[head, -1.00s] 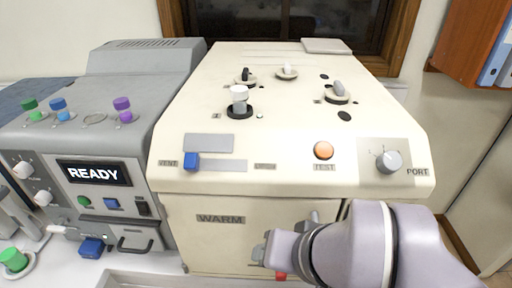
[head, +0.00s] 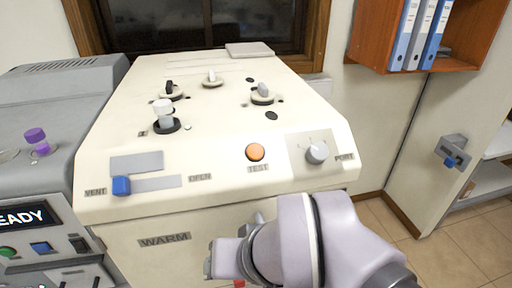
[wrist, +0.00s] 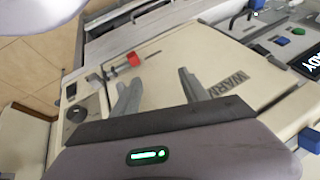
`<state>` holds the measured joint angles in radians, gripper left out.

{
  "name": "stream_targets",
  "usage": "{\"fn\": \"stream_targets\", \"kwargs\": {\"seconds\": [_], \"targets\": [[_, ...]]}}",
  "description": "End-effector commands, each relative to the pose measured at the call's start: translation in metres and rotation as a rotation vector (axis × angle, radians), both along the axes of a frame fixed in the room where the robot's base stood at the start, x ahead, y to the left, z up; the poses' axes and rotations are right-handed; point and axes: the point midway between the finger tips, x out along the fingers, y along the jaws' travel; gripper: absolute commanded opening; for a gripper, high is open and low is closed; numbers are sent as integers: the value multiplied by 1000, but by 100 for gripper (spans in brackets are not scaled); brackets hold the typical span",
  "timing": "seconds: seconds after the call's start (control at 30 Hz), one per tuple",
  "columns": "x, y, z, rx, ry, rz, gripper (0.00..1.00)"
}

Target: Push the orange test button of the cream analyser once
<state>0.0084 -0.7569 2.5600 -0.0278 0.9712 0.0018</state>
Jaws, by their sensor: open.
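The cream analyser (head: 215,120) fills the middle of the head view. Its round orange test button (head: 255,152) sits on the sloped front panel above the TEST label, unobstructed. My gripper (head: 212,258) is in front of the analyser's lower front, below and left of the button, apart from it. In the wrist view my gripper (wrist: 158,88) shows two grey fingers spread apart with nothing between them. The front with the WARM label (wrist: 228,80) lies beyond the fingers. I cannot make out the orange button in the wrist view.
A blue slider (head: 121,186) is left of the button and a grey PORT knob (head: 317,152) is right of it. A grey machine (head: 55,110) stands at the left. A red part (wrist: 133,59) shows near the fingers. Open floor (head: 440,250) lies at the right.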

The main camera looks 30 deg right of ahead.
Motion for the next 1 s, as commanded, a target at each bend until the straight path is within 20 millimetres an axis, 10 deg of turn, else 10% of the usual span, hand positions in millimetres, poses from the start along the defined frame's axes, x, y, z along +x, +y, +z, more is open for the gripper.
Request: {"fn": "stream_targets", "kwargs": {"seconds": [0.3,1.0], "targets": [[0,0,0,0,0,0,0],[0,0,0,0,0,0,0]]}}
